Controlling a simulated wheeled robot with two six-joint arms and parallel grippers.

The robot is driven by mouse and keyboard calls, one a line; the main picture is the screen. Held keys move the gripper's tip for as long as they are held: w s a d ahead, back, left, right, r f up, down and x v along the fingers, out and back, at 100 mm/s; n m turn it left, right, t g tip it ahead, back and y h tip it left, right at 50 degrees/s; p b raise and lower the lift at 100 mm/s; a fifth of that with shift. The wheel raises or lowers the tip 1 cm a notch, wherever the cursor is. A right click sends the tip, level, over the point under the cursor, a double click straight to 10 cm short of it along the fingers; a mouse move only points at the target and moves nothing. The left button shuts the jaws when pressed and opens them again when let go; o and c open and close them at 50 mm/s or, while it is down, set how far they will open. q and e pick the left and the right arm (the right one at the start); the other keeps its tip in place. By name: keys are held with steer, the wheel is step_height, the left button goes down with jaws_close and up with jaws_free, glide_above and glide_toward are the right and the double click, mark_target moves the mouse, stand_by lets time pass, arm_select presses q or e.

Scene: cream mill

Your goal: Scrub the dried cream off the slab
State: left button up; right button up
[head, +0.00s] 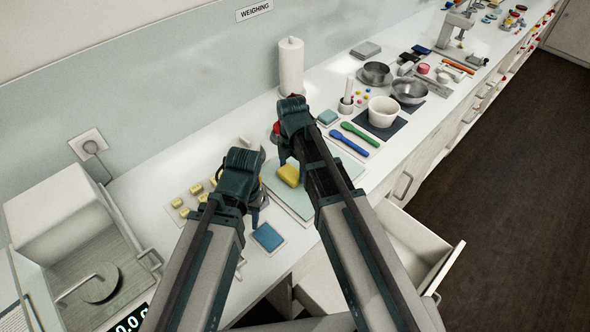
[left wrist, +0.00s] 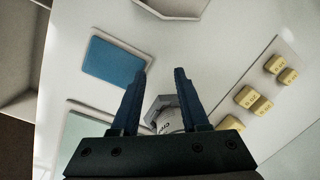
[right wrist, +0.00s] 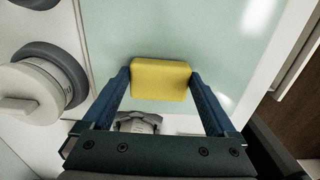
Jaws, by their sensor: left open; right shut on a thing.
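The slab is a pale green board on the white counter; it shows between my arms in the head view (head: 301,203) and fills much of the right wrist view (right wrist: 225,40). I cannot make out dried cream on its visible part. My right gripper (right wrist: 160,80) is shut on a yellow sponge (right wrist: 160,84), which also shows over the slab in the head view (head: 288,175). I cannot tell whether the sponge touches the slab. My left gripper (left wrist: 160,74) is open and empty above the counter left of the slab; a slab corner shows beside it (left wrist: 88,130).
A blue pad (head: 268,237) lies at the counter's front edge. Small yellow blocks (left wrist: 250,98) sit on a tray at the left. A paper towel roll (head: 291,66) stands behind, and green and blue spatulas (head: 352,137) lie right. A drawer (head: 415,245) stands open below.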

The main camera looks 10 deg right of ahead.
arm_select(q)
steer(key=shift+r, duration=0.1)
arm_select(e)
steer(key=shift+r, duration=0.1)
arm_select(q)
step_height(320, 180, up, 6)
steer(key=p, duration=0.6)
arm_select(e)
step_height(320, 180, up, 6)
steer(key=shift+f, duration=0.1)
arm_select(q)
step_height(320, 180, up, 3)
steer(key=p, duration=0.3)
arm_select(e)
step_height(320, 180, up, 3)
